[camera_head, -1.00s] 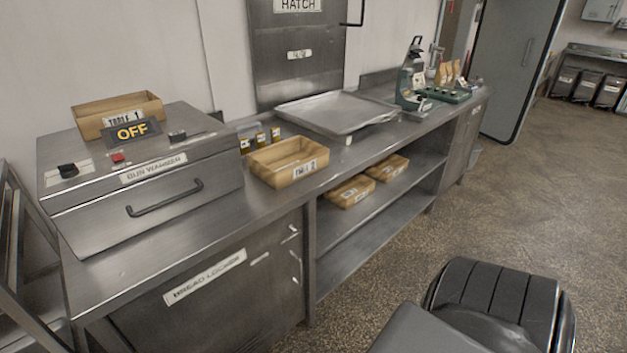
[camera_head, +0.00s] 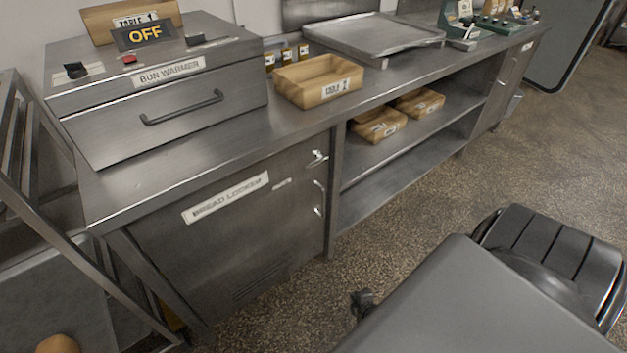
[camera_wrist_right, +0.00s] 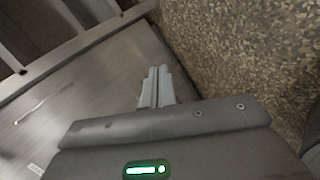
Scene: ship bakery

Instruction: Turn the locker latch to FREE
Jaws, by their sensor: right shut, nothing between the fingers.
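The bread locker (camera_head: 220,235) is the steel door under the counter at left, labelled BREAD LOCKER. Its latch (camera_head: 317,158) is a small bright metal piece at the door's upper right, above a vertical handle (camera_head: 320,198). A small plate (camera_head: 282,184) sits left of them; its lettering is too small to read. My right gripper (camera_head: 362,300) shows as a small dark shape low in the head view, apart from the door. In the right wrist view its fingers (camera_wrist_right: 155,86) are shut and empty, in front of a steel surface and the floor. My left gripper is not in view.
A bun warmer (camera_head: 165,95) with an OFF sign (camera_head: 144,34) stands on the counter, beside a wooden tray (camera_head: 318,82). More wooden trays (camera_head: 378,124) sit on the open shelf. A metal rack (camera_head: 50,215) stands at left. The speckled floor (camera_head: 430,190) before the shelves is clear.

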